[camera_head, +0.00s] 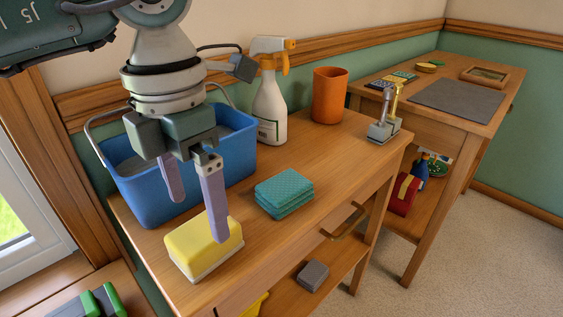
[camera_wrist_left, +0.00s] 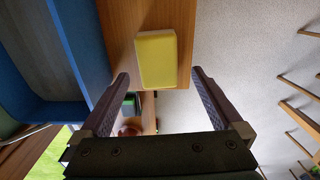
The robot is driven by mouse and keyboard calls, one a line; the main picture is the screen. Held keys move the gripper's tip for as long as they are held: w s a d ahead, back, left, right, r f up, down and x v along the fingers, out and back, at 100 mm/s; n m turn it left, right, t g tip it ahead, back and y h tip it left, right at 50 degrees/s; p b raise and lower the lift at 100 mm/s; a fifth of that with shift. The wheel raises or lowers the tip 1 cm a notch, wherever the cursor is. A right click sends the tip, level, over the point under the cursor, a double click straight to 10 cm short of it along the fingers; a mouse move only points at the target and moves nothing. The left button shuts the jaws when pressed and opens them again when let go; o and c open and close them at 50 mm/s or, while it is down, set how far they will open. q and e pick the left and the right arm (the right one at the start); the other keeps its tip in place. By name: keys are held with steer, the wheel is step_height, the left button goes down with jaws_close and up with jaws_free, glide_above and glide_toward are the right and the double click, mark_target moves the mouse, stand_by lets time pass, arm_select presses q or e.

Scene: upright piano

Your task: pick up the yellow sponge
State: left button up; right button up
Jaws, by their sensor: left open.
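The yellow sponge (camera_head: 203,247) lies flat on the near left part of the wooden cabinet top, with a pale underside. It also shows in the left wrist view (camera_wrist_left: 156,58), beyond the fingertips and roughly between their lines. My left gripper (camera_head: 197,218) is open, with its two purple-grey fingers pointing down. In the head view one finger overlaps the sponge's right part; the other is over the blue bucket's side. In the left wrist view the open fingers (camera_wrist_left: 159,76) are apart with nothing between them. My right gripper is in neither view.
A blue bucket (camera_head: 222,148) stands close behind the sponge. Folded teal cloths (camera_head: 284,192) lie to its right. A spray bottle (camera_head: 269,105) and an orange cup (camera_head: 329,95) stand farther back. The wooden top (camera_head: 345,160) is bare around the cloths.

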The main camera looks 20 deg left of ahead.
mark_target(205, 227)
arm_select(q)
steer(key=f, duration=0.4)
steer(key=f+b, duration=0.1)
steer(key=f, duration=0.1)
steer(key=shift+w+a+f, duration=0.1)
steer(key=shift+w+f, duration=0.05)
steer(key=shift+w, duration=0.15)
steer(key=c, duration=1.2)
steer(key=shift+c, duration=0.2)
step_height(205, 227, up, 20)
steer(key=p, duration=0.3)
